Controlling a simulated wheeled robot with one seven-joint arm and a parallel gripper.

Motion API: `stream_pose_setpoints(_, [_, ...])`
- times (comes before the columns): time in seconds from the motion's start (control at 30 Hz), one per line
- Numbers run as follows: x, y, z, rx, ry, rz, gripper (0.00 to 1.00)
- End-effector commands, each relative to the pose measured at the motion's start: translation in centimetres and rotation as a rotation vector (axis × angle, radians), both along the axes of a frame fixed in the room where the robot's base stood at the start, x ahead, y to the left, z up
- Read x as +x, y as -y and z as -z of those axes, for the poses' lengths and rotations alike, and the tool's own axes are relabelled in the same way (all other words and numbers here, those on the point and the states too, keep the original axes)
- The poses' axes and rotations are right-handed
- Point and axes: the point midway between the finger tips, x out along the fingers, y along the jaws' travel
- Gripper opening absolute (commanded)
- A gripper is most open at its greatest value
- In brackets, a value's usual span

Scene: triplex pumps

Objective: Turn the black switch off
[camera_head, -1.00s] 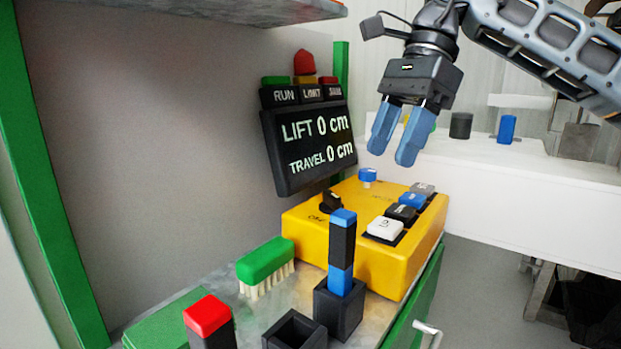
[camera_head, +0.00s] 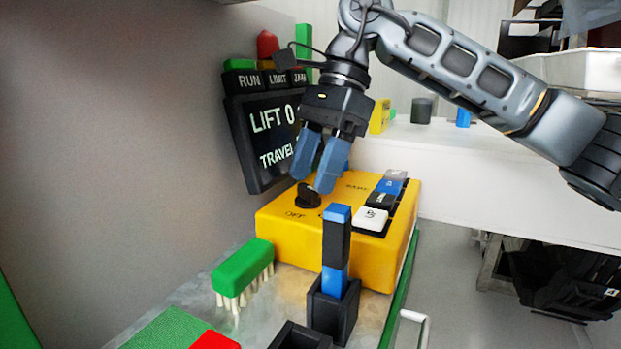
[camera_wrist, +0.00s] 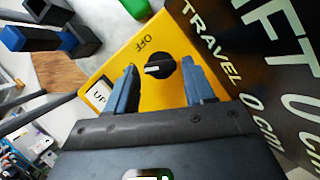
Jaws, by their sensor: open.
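The black switch (camera_head: 308,196) is a round knob on top of the yellow control box (camera_head: 290,240), with "OFF" printed beside it. In the wrist view the knob (camera_wrist: 158,67) has a pale pointer line and lies ahead of the fingertips, between them in the picture. My gripper (camera_head: 313,186) is open, with its blue fingers pointing down just above the knob. In the wrist view the two fingers of my gripper (camera_wrist: 160,75) stand on either side of the knob. I cannot tell whether a finger touches it.
A black display (camera_head: 262,140) with LIFT and TRAVEL readings stands behind the box. White, black and blue buttons (camera_head: 371,218) line its right side. A blue and black stick (camera_head: 336,240) stands in a dark holder in front. A green brush (camera_head: 243,267) lies left.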

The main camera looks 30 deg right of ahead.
Motion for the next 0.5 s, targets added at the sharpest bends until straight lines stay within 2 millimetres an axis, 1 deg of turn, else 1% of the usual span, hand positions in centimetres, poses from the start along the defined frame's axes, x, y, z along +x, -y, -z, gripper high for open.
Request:
stream_pose_setpoints(0.03, [-0.05, -0.24, 0.58, 0.002, -0.001, -0.001, 0.53])
stream_pose_setpoints(0.13, [-0.03, -0.48, 1.14, 0.001, 0.001, 0.000, 0.53])
stream_pose_setpoints(0.43, [-0.05, -0.61, 1.38, 0.001, 0.001, 0.000, 0.53])
stream_pose_setpoints(0.47, [-0.05, -0.61, 1.38, 0.001, 0.001, 0.000, 0.52])
stream_pose_setpoints(0.5, [-0.05, -0.61, 1.37, 0.001, 0.001, 0.000, 0.48])
